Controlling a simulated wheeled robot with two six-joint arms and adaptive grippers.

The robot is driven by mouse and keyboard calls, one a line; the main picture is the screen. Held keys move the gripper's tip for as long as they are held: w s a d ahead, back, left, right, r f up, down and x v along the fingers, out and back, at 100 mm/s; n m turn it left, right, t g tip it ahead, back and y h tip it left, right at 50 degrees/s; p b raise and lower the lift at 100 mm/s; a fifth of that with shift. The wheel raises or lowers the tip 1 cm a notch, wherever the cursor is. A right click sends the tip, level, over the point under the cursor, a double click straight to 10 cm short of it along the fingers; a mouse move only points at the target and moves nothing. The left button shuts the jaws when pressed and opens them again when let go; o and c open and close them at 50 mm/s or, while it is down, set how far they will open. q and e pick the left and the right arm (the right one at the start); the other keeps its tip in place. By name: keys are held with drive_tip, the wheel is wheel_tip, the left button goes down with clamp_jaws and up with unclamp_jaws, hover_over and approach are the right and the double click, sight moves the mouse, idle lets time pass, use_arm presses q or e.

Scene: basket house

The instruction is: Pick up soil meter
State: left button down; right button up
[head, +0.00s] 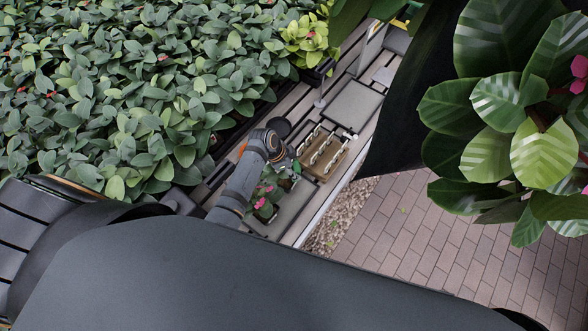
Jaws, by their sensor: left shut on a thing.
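My left arm reaches in from the lower left, and its gripper (289,163) is over the bench, between small pink-flowered potted plants (266,195) and a wooden rack (325,152). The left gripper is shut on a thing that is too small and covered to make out. I cannot pick out the soil meter for certain anywhere in this view. My right gripper is not in view.
Dense leafy plants (110,90) fill the left. A large-leaved plant (500,130) hangs at the right, above brick paving (430,230).

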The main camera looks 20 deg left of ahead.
use_arm(q)
wheel_tip(320, 180, up, 10)
drive_tip(key=shift+f+b, duration=0.25)
drive_tip(key=shift+b, duration=0.8)
drive_tip(key=shift+r, duration=0.3)
wheel_tip(320, 180, up, 8)
drive_tip(key=p, duration=0.2)
drive_tip(key=shift+w+d, duration=0.3)
drive_tip(key=shift+d, duration=0.05)
drive_tip(key=shift+f, duration=0.1)
